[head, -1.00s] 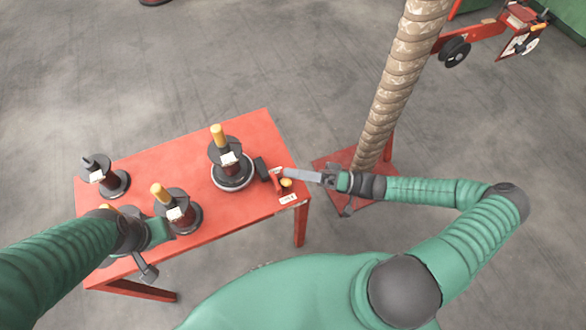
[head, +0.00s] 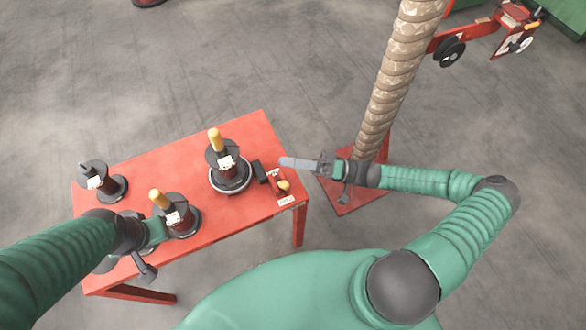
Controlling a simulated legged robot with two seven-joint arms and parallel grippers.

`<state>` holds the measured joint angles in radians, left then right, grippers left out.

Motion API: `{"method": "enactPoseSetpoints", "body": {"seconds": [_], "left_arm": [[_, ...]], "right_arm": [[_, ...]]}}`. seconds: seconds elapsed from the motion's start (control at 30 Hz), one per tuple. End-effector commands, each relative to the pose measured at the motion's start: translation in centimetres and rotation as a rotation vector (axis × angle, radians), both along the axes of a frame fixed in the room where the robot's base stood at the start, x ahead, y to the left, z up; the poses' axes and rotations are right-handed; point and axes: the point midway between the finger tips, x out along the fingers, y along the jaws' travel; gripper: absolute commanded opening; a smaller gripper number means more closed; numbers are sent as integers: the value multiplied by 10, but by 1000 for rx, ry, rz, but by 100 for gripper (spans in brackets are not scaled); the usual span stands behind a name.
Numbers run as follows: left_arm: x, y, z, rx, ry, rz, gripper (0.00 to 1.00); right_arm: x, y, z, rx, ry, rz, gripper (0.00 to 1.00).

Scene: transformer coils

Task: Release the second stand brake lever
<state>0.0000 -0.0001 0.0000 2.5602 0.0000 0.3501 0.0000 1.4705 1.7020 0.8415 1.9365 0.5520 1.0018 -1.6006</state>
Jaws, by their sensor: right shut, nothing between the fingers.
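The red table (head: 235,205) holds several dark spool stands. One at the right (head: 229,172) has a yellow post and a white label. Another yellow-topped stand (head: 176,214) is at the front middle, and a dark-topped one (head: 102,181) at the back left. A small red lever piece with a yellow knob (head: 284,185) sits by the right edge, next to a black block (head: 260,171). Which lever belongs to the second stand cannot be told. My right gripper (head: 285,162) is shut and empty, just above the knob in the picture. My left gripper (head: 155,232) is near the front stand; its fingers are unclear.
A tall ribbed tan column (head: 385,105) stands on a red base (head: 345,190) right of the table, close to my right wrist. A red arm with black wheels (head: 450,50) is at the upper right.

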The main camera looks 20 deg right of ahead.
Motion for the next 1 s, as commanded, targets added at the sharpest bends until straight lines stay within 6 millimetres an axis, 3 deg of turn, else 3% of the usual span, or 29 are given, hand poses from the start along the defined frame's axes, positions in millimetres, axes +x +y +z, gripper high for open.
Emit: {"method": "enactPoseSetpoints", "body": {"seconds": [0.2,0.4,1.0], "left_arm": [[0,0,4,0,0,0,36],[0,0,5,0,0,0,36],[0,0,5,0,0,0,36]], "right_arm": [[-22,-49,-13,-2,0,-5,0],[-35,-79,-22,-1,0,-2,0],[-40,-88,-25,0,0,0,0]]}}
